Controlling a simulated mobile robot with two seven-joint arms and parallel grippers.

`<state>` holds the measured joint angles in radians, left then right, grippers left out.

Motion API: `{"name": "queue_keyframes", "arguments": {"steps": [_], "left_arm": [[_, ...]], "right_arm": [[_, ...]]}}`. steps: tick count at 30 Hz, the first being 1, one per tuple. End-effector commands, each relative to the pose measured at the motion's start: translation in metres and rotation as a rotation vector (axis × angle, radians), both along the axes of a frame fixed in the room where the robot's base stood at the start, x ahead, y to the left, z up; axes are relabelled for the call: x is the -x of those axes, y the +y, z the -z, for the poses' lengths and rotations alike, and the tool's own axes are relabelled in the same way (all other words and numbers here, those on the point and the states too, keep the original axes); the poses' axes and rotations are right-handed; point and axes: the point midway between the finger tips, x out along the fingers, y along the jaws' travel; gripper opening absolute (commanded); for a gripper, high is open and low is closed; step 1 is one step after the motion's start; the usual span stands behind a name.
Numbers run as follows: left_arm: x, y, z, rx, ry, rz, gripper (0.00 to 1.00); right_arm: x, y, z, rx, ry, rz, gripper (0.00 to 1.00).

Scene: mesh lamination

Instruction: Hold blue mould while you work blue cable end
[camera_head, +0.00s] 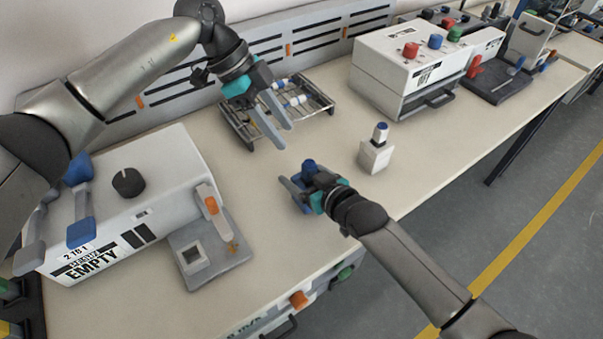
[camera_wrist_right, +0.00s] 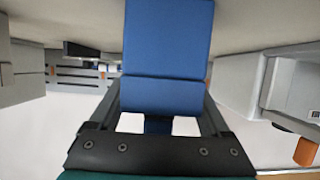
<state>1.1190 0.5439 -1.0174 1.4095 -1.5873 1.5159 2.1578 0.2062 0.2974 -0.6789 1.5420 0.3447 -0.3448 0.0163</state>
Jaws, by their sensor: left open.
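My right gripper (camera_head: 296,182) is low over the middle of the table. In the right wrist view a blue block, which looks like the blue mould (camera_wrist_right: 167,45), sits between its fingers; they look closed on its sides. In the head view a round blue part of it (camera_head: 308,165) shows beside the fingers. My left gripper (camera_head: 284,138) is open and empty, above the table in front of the wire rack. I cannot tell which piece is the blue cable end.
The wire rack (camera_head: 240,130) holds white and blue pieces at the back. A white machine with an orange-tipped lever (camera_head: 150,175) stands at left. A white box with coloured knobs (camera_head: 395,75) stands at back right. The table (camera_head: 440,150) is clear right of the white block.

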Motion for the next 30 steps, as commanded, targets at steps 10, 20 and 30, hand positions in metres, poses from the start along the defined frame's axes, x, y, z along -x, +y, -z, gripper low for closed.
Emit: {"name": "queue_keyframes", "arguments": {"steps": [10,20,30], "left_arm": [[0.0000,0.0000,0.0000,0.000,0.000,0.000,0.50],[0.0000,0.0000,0.0000,0.000,0.000,0.000,0.50],[0.0000,0.0000,0.0000,0.000,0.000,0.000,0.50]], "right_arm": [[0.0002,-0.0004,0.0001,0.000,0.000,0.000,0.40],[0.0002,-0.0005,0.0003,0.001,0.000,0.000,0.03],[0.0002,-0.0005,0.0003,0.001,0.000,0.000,0.38]]}}
